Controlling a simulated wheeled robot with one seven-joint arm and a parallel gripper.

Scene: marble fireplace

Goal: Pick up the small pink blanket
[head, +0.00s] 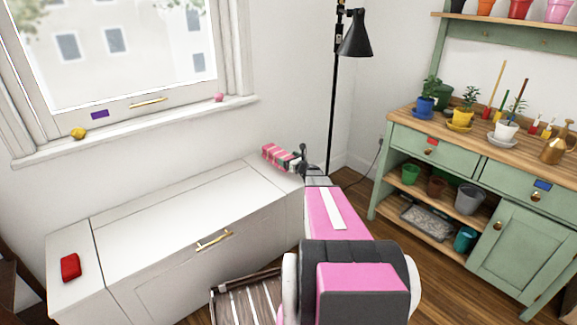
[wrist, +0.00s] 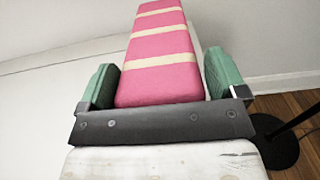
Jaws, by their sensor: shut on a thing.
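The small pink blanket (head: 276,156) is a folded block, pink with pale cream stripes. In the head view it is at the end of my arm, over the far right end of the white bench. In the wrist view the blanket (wrist: 160,60) lies between the two green finger pads of my gripper (wrist: 162,88) and points away from me. My gripper (head: 297,160) is shut on it. In the wrist view a pale surface shows below and to the left of the blanket. I cannot tell whether the blanket touches the bench.
The white bench (head: 150,225) stands under the window, with a red object (head: 70,267) on its left end. A black floor lamp (head: 333,100) stands just right of my gripper. A green potting cabinet (head: 450,165) with pots is at the right. The bench's middle is clear.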

